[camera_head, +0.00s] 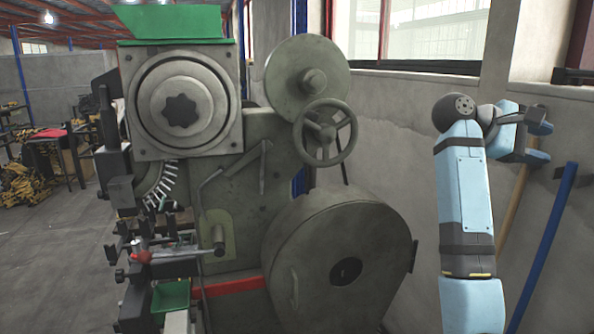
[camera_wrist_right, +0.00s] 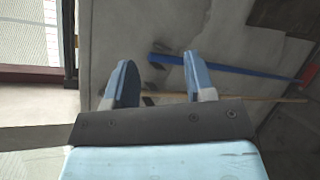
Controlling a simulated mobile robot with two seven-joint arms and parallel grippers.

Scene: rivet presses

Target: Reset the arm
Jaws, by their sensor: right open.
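My right arm is light blue and stands raised on the right of the head view, bent at the top. Its gripper (camera_head: 541,143) points to the right, towards the wall, with the two fingers apart and nothing between them. In the right wrist view the same gripper (camera_wrist_right: 158,82) shows two blue fingers spread wide and empty. My left gripper is in neither view.
A large grey rivet press (camera_head: 235,140) with a green hopper (camera_head: 172,22), a handwheel (camera_head: 325,132) and a round cover (camera_head: 338,262) stands left of my right arm. A blue pole (camera_head: 541,250) leans on the wall.

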